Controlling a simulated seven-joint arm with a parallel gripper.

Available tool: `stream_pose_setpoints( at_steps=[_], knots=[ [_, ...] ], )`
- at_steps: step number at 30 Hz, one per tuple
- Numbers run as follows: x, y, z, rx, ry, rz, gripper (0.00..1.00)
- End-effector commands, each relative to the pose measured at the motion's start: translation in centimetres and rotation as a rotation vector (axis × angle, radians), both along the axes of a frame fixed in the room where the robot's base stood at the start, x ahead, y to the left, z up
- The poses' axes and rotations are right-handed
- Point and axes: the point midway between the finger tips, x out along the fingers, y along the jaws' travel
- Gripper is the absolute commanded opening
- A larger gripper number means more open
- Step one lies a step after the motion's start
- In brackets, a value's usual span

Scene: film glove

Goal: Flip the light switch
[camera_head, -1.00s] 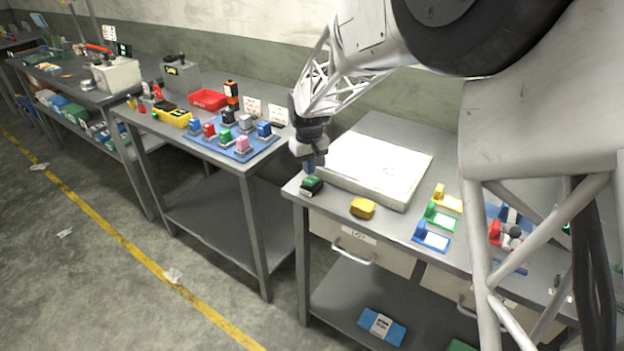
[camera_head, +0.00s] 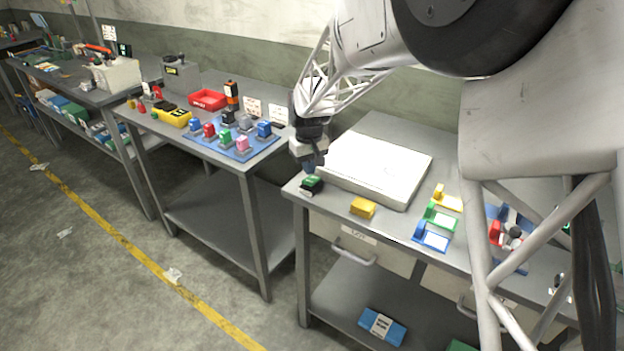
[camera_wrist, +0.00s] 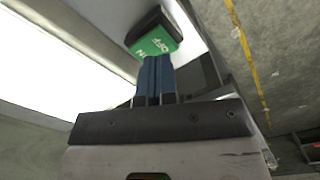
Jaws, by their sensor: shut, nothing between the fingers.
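The light switch looks to be the small block with a green top and dark sides (camera_head: 311,184) near the left front corner of the right table. In the wrist view its green face (camera_wrist: 158,44) carries white lettering that seems to include "OFF". My gripper (camera_head: 309,168) is right above and behind the switch, pointing down. In the wrist view its two blue fingers (camera_wrist: 156,62) are together and empty, with their tips at the lower edge of the green face. I cannot tell whether they touch it.
A large white panel (camera_head: 375,168) lies right of my gripper. A yellow block (camera_head: 363,207) sits near the table's front edge. Blue, green and yellow holders (camera_head: 431,237) stand further right. A gap separates this table from the left one, which bears a blue mat with several coloured blocks (camera_head: 243,154).

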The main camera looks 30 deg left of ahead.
Motion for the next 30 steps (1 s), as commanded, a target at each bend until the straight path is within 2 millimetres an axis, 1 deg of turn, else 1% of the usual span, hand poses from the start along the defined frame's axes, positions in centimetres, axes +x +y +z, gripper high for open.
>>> stream_pose_setpoints(
  at_steps=[11,30],
  knots=[
    [0.00,0.00,-0.05,0.000,0.000,0.000,0.00],
    [0.01,0.01,-0.71,0.000,0.000,0.000,0.00]
  ],
)
